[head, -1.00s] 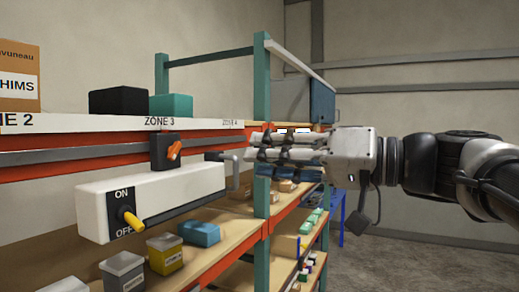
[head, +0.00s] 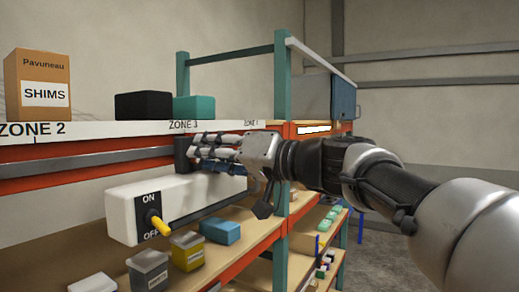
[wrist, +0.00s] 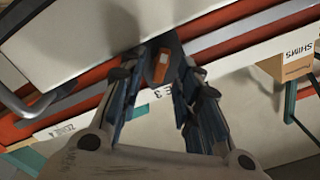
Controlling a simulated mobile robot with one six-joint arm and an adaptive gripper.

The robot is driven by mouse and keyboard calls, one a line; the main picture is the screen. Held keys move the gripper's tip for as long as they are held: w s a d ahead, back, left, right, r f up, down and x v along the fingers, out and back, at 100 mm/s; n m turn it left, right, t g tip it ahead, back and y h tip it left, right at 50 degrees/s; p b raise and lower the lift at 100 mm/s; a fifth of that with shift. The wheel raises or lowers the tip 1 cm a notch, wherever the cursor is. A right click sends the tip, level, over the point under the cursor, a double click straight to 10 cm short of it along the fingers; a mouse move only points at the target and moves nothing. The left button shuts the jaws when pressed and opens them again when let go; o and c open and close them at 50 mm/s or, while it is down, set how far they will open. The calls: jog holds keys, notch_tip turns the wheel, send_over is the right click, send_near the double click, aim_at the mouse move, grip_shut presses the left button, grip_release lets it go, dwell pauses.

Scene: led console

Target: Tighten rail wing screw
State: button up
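The rail wing screw has an orange wing (wrist: 161,66) on a dark clamp block, seen in the wrist view between my fingertips. In the head view the black block (head: 182,154) sits on the grey rail (head: 80,161), and my gripper hides the orange wing. My gripper (head: 198,152) is at the block, its fingers pointing left. In the wrist view my gripper (wrist: 160,72) is open, with one finger on each side of the wing. I cannot tell whether the fingers touch it.
A white box (head: 125,214) with an ON/OFF plate and yellow lever (head: 158,223) hangs just below the rail. Several bins stand on the shelf beneath, including a blue one (head: 220,230). Open floor lies at right.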

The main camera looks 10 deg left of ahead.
jog(key=shift+w+a, duration=0.1)
jog(key=shift+a, duration=0.2)
jog(key=shift+c, duration=0.3)
grip_shut()
